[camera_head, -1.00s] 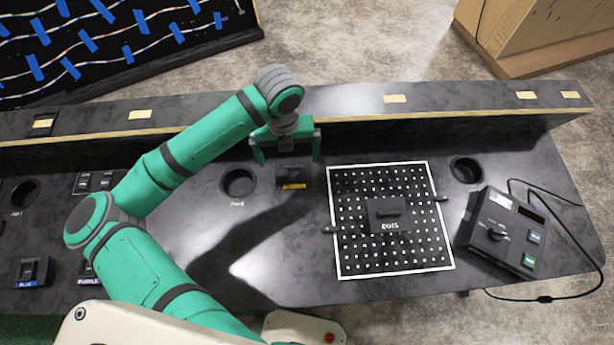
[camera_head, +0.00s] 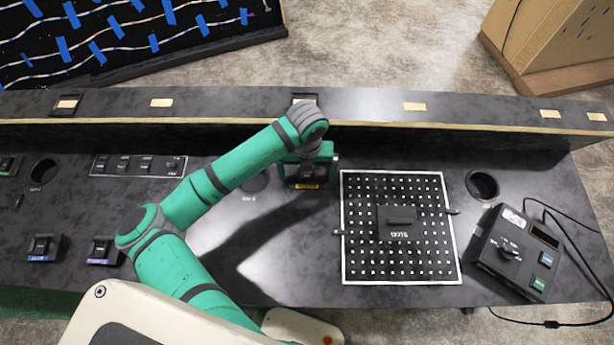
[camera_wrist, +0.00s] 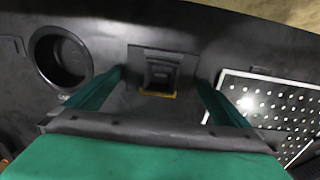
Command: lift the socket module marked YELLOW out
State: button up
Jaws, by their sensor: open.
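The YELLOW socket module (camera_wrist: 161,72) is a small dark block with a yellow label strip along its near edge, sitting at the console surface. In the wrist view it lies between and just beyond my two green fingers. In the head view the module (camera_head: 306,183) is mostly covered by my gripper (camera_head: 308,165), which is right over it. My gripper (camera_wrist: 152,88) is open, with one finger to each side of the module and nothing held. The lettering on the label is too small to read.
A white-bordered perforated panel (camera_head: 358,275) with a dark block on it lies to the right. Round wells (camera_wrist: 62,57) and (camera_head: 482,184) are cut in the console. A control box (camera_head: 515,253) stands at far right. A raised ledge (camera_head: 230,106) runs behind.

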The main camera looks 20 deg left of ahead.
jog(key=shift+f, duration=0.25)
jog(key=c, duration=1)
jog(key=shift+r, duration=0.15)
notch_tip(320, 180, up, 32)
jog(key=shift+f, duration=0.15)
dwell(0.4)
